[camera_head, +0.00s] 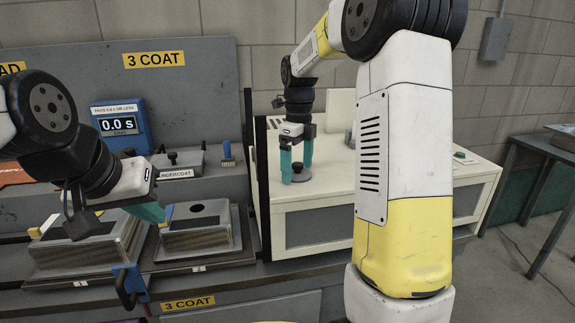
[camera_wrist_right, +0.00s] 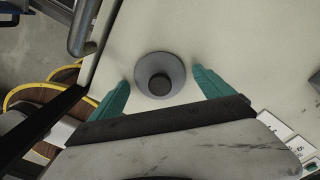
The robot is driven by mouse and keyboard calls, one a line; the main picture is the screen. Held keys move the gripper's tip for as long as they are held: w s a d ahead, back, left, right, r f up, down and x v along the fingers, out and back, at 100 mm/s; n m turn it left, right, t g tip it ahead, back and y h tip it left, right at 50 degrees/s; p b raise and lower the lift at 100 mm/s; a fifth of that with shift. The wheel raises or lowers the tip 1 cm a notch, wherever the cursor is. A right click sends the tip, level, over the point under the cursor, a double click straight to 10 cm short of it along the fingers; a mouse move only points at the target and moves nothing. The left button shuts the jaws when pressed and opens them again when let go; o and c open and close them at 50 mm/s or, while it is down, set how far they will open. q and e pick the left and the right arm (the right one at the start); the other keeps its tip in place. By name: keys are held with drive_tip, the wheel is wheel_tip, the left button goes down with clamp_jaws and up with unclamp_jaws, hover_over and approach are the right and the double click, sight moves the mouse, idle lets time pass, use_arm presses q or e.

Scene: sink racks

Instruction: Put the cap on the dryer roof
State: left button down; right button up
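The cap is a grey disc with a dark round knob. It rests on the cream top of the box-shaped dryer (camera_head: 400,190), near its left edge, in the head view (camera_head: 301,174) and in the right wrist view (camera_wrist_right: 160,67). My right gripper (camera_head: 296,172) is above the cap with its teal fingers apart. In the right wrist view, the fingers (camera_wrist_right: 160,76) stand on either side of the cap with gaps showing. My left gripper (camera_head: 152,212) hangs over the grey trays at left; its finger opening is not clear.
A grey tray (camera_head: 195,240) and another tray (camera_head: 85,250) stand on the bench at left. An undercoat box (camera_head: 180,160) and blue timer (camera_head: 120,125) are behind. A dark post (camera_head: 262,190) edges the dryer. My right arm hides part of the dryer.

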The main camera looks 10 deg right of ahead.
sight(298, 164)
wheel_tip(298, 164, up, 12)
drive_tip(key=s+r+n+t+y, duration=0.1)
drive_tip(key=s+n+t, duration=0.1)
drive_tip(key=s+n, duration=0.6)
drive_tip(key=s+a+f+n+t, duration=0.1)
drive_tip(key=s+f+n+t, duration=0.1)
drive_tip(key=s+n, duration=0.6)
drive_tip(key=s+f+n+t+y, duration=0.1)
drive_tip(key=s+f+n+t, duration=0.1)
drive_tip(key=s+f+n, duration=0.3)
drive_tip(key=s+n, duration=0.3)
drive_tip(key=n, duration=0.3)
drive_tip(key=shift+s+a, duration=0.15)
drive_tip(key=shift+a, duration=0.25)
drive_tip(key=shift+f, duration=0.1)
